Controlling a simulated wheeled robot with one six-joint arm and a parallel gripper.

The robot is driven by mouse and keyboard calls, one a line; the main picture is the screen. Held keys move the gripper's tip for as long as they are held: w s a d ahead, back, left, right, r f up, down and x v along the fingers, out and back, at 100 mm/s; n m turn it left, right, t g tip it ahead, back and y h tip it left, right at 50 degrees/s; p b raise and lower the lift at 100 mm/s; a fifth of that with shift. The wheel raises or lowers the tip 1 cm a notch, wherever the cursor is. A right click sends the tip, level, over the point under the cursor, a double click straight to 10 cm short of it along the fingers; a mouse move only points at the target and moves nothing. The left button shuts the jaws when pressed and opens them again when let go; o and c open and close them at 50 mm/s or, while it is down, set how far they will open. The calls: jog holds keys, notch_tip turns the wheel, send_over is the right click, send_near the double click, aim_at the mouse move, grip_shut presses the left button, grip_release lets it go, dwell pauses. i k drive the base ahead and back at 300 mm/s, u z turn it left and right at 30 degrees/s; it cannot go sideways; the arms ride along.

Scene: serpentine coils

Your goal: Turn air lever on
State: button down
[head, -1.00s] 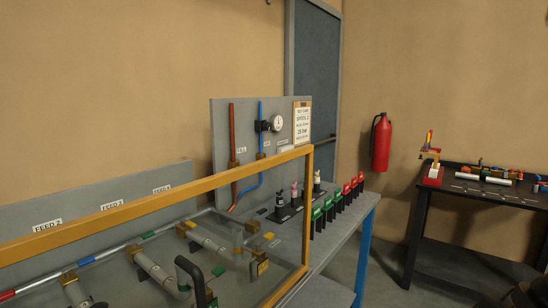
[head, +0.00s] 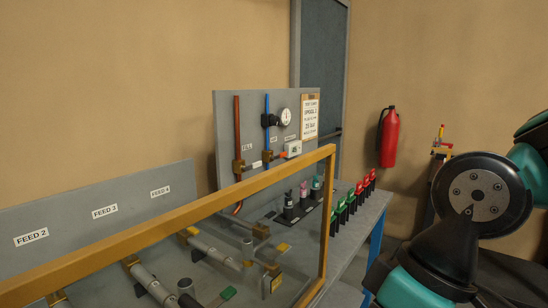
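A grey upright panel (head: 225,125) stands behind the bench. It carries a copper-red pipe (head: 237,125) and a blue pipe (head: 267,107). A brass valve (head: 267,157) sits on the blue pipe, with a small orange-red piece (head: 282,155) beside it that may be the air lever; its exact position is too small to tell. Another brass valve (head: 238,167) sits on the red pipe. Part of my teal and black arm fills the right side, well apart from the panel. My gripper does not show.
A yellow-framed clear guard (head: 170,233) stands in front of the bench pipes and partly hides them. A gauge (head: 286,116) and a paper sheet (head: 310,117) are on the panel. Several green and red clips (head: 352,200) line the bench's right side. A fire extinguisher (head: 389,137) hangs behind.

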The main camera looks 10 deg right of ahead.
aim_at(283, 154)
jog(key=k, duration=0.25)
jog(key=z, duration=1.15)
jog(key=i, duration=1.8)
jog(key=u, duration=0.95)
jog(key=i, duration=0.7)
jog(key=u, duration=0.55)
